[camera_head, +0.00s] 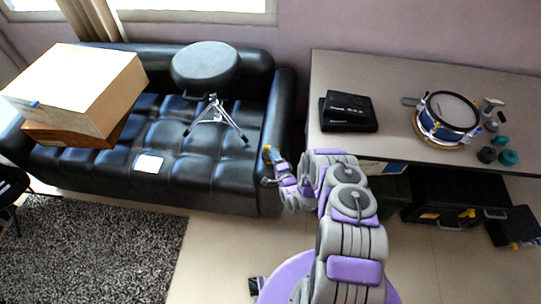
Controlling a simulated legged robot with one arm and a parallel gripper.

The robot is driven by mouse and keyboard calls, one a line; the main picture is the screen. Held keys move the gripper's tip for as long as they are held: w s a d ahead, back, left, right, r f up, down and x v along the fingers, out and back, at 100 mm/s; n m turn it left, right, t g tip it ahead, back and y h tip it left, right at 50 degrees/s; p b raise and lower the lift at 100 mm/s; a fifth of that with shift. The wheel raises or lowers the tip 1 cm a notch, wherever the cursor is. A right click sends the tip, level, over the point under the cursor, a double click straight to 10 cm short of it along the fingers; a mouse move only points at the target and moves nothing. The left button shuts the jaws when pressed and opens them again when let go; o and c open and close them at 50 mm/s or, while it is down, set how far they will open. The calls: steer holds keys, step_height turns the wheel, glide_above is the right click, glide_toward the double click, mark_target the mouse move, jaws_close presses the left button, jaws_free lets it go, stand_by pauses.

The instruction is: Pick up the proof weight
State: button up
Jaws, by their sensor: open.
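I cannot tell for sure which thing is the proof weight. Several small dark and teal objects (502,150) stand at the right of the table, beside a blue and white drum (447,117); they are too small to name. My gripper (267,167) is open in front of the sofa's right arm, at the end of my purple and grey arm. A small yellow-orange patch shows at its upper finger; I cannot tell what it is. I see nothing clearly held between the fingers.
A grey table (400,75) carries a black case (348,110). Black cases (455,195) stand beneath it. A black sofa (190,165) holds a large box (75,85), a round black stool or pad on a tripod (206,66) and a white card (149,163). Floor between rug and table is mostly clear.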

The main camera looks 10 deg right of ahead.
steer(key=w, duration=0.4)
steer(key=shift+d+b, duration=0.1)
steer(key=shift+b, duration=0.3)
steer(key=shift+w, duration=0.15)
steer(key=shift+a, duration=0.4)
steer(key=shift+c, duration=0.5)
steer(key=shift+d, duration=0.15)
steer(key=c, duration=0.6)
jaws_close()
